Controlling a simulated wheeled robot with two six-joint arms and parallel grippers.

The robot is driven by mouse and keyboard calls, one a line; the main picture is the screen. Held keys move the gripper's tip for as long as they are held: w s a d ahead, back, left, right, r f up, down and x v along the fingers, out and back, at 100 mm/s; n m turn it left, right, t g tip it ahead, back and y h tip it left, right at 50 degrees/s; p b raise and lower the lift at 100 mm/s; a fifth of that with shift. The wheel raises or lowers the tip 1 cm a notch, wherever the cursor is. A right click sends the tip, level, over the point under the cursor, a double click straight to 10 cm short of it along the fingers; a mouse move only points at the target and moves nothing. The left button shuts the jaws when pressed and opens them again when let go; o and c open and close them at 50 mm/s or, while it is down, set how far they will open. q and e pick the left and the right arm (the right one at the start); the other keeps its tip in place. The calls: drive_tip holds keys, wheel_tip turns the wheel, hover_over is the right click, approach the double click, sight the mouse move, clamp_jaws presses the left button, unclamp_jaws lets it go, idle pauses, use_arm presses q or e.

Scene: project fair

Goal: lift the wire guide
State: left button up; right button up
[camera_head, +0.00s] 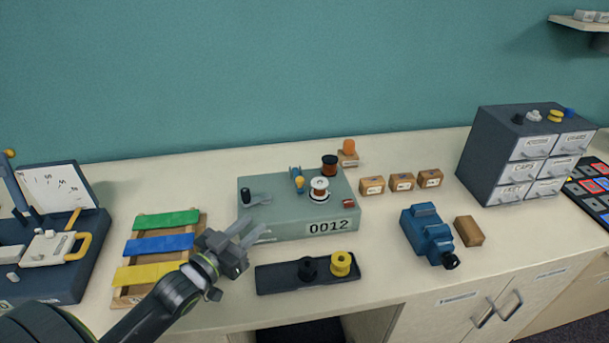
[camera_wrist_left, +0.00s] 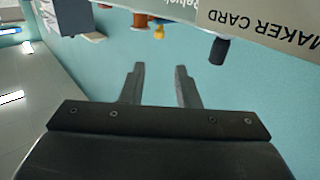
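What looks like the wire guide is a small blue upright piece with a yellow knob (camera_head: 298,181) on top of the grey-green winder box (camera_head: 287,226) marked 0012. In the left wrist view a yellow knob (camera_wrist_left: 159,32) shows beyond the fingertips; the picture is upside down there. My left gripper (camera_head: 257,230) is open and empty, at the box's front left corner in the head view, apart from the guide. Its two parted fingers also show in the left wrist view (camera_wrist_left: 159,78). My right gripper is not in view.
On the box stand a white-flanged spool (camera_head: 319,189), a copper-brown spool (camera_head: 329,166) and a black knob (camera_head: 245,197). A dark tray (camera_head: 283,278) with black and yellow spools lies in front. A blue motor-like device (camera_head: 428,235) and drawer cabinet (camera_head: 520,150) are right.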

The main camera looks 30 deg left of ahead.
use_arm(q)
drive_tip(key=b, duration=0.2)
approach(297, 183)
drive_tip(key=w, duration=0.5)
drive_tip(key=w+d, duration=0.1)
drive_tip(key=w, duration=0.1)
drive_tip(key=shift+w+d, duration=0.1)
drive_tip(key=shift+w, duration=0.2)
drive_tip(key=shift+w+d, duration=0.1)
drive_tip(key=shift+w, duration=0.4)
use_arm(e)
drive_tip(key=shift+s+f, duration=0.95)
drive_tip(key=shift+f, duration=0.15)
use_arm(q)
clamp_jaws()
